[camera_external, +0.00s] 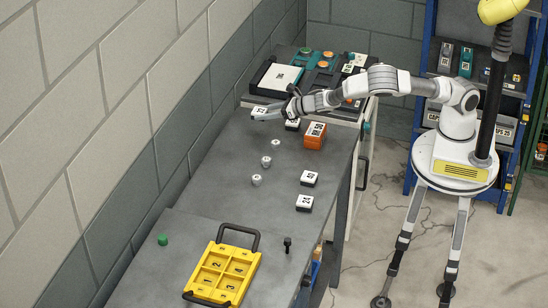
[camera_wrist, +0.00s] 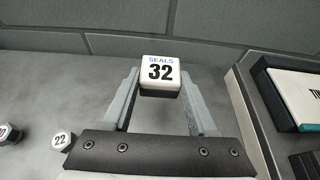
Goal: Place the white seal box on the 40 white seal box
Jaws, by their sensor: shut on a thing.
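A white seal box with a dark base, marked "SEALS 32", sits between the fingertips of my gripper (camera_wrist: 160,88); the wrist view shows its label (camera_wrist: 160,70). In the external view, my gripper (camera_external: 268,114) holds this box (camera_external: 260,110) at the far end of the grey bench, near the wall. Three other white boxes with dark bases stand on the bench: one close to my gripper (camera_external: 292,124), one farther forward (camera_external: 309,178) and one nearest the camera (camera_external: 304,202). Their numbers are too small to read surely, so I cannot tell which is 40.
An orange box (camera_external: 315,140) stands beside the box near my gripper. A yellow numbered tray (camera_external: 248,284) lies at the front. Dark cases (camera_external: 262,90) fill the back.

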